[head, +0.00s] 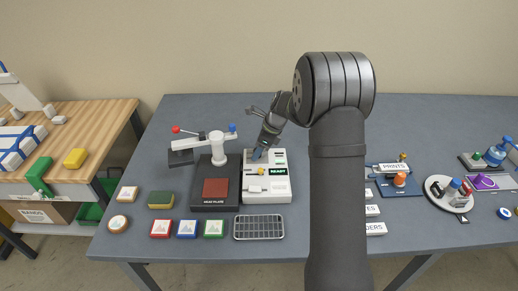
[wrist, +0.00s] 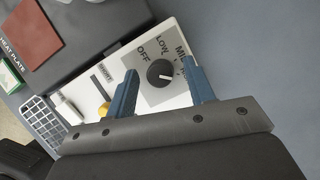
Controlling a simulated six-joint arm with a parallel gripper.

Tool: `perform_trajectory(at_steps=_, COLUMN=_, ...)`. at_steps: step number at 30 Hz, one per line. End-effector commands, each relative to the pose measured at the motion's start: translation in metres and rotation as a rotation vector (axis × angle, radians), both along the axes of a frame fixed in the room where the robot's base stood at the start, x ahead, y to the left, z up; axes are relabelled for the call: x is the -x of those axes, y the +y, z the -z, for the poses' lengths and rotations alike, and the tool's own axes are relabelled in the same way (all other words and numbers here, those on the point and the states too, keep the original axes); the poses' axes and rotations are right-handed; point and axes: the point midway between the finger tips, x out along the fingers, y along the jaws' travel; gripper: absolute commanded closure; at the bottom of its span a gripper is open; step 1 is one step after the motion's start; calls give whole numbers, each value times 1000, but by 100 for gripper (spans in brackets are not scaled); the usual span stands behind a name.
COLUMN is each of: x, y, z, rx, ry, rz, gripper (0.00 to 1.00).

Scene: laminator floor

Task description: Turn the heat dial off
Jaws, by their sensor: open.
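The heat dial (wrist: 160,73) is a round black knob on a grey panel of the white control box (head: 280,196). OFF, LOW and part of a label starting MI are printed around it. A short white mark shows on the knob, but I cannot tell surely which label it points to. My gripper (wrist: 160,66) is open, with its blue fingers on either side of the dial in the wrist view; whether they touch it is unclear. In the head view my gripper (head: 258,154) is over the back of the box and hides the dial.
The black press with its red heat plate (head: 215,188) stands left of the box, with a lever arm (head: 205,142) above.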

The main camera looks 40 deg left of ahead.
Motion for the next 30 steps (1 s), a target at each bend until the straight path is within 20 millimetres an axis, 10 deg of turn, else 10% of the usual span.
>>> perform_trajectory(at_steps=9, x=0, y=0, z=0, rx=0, ry=0, rz=0, gripper=96)
perform_trajectory(at_steps=30, x=-2, y=2, z=0, rx=0, ry=-2, rz=-290, gripper=96)
